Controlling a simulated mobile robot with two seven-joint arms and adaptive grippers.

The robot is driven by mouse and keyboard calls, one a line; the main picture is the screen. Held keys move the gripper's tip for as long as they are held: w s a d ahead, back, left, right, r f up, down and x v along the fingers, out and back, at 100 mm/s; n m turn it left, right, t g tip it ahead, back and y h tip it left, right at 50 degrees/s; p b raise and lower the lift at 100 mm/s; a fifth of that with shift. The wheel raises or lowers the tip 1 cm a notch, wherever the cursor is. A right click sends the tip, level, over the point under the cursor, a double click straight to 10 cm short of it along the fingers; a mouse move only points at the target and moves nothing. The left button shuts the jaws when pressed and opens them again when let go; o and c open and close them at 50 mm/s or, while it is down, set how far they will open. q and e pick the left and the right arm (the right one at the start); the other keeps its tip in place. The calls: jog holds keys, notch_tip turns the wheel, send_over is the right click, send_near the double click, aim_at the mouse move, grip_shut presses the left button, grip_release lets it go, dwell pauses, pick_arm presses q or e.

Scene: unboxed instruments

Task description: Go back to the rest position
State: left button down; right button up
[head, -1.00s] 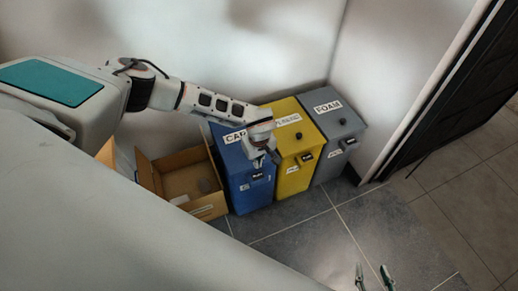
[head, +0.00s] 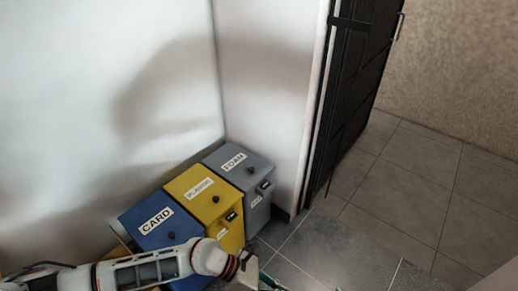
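My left arm reaches in along the bottom left. Its gripper (head: 262,277) is at the bottom edge, in front of the bins and partly cut off. Small greenish finger parts show there, but their opening cannot be made out. Nothing is clearly seen held. My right gripper is not clearly in view.
A blue CARD bin (head: 152,222), a yellow PLASTIC bin (head: 203,198) and a grey FOAM bin (head: 240,172) stand side by side against the wall, lids shut. A dark door (head: 352,85) stands at the right. The tiled floor (head: 400,205) beside it is clear.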

pick_arm(q)
jog(key=d+r+n+t+h, duration=0.2)
jog(key=d+r+n+h, duration=0.35)
jog(key=r+n, duration=0.2)
jog(key=w+a+r+n+t, duration=0.3)
jog(key=w+r+n+t, duration=0.5)
jog(key=n, duration=0.5)
jog(key=w+a+f+n+t+y, duration=0.1)
jog(key=a+f+n+t+y, duration=0.55)
jog(key=a+n, duration=0.6)
jog(key=s+a+f+n+g+y, duration=0.2)
jog(key=s+a+f+n+y, duration=0.1)
jog(key=s+a+f+n, duration=0.2)
jog(key=s+a+f+n+g+y, duration=0.2)
jog(key=s+a+f+n+y, duration=0.2)
jog(key=a+f+n, duration=0.4)
jog(key=s+a+n, duration=0.1)
jog(key=a+n, duration=0.1)
jog(key=a, duration=0.2)
jog(key=shift+s+a, duration=0.15)
jog(key=shift+s, duration=0.1)
